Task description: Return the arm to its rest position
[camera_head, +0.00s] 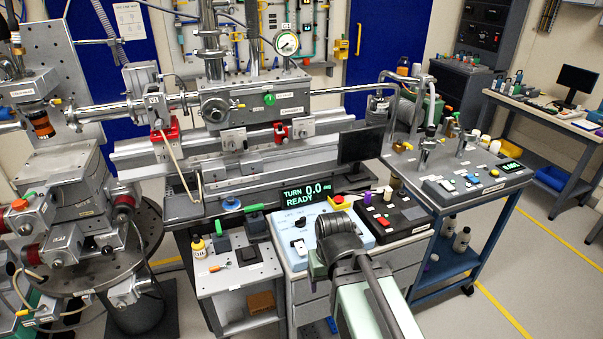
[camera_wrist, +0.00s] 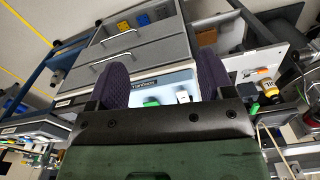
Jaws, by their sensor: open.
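My gripper (camera_wrist: 162,78) is open, with two dark purple ridged fingers spread apart and nothing held between them. In the wrist view, a pale blue control panel (camera_wrist: 172,80) shows beyond the gap, with a green piece (camera_wrist: 151,102) and a white piece (camera_wrist: 182,96) on it. In the head view, my arm (camera_head: 365,305) reaches up from the bottom edge, its dark joint (camera_head: 338,240) in front of the light blue control box (camera_head: 297,236). The fingers cannot be made out in that view.
A green-lit display (camera_head: 307,193) reads "TURN 0.0 deg READY" behind the control box. A red stop button (camera_head: 338,199) sits near my arm. Floor (camera_head: 535,250) is clear farther right.

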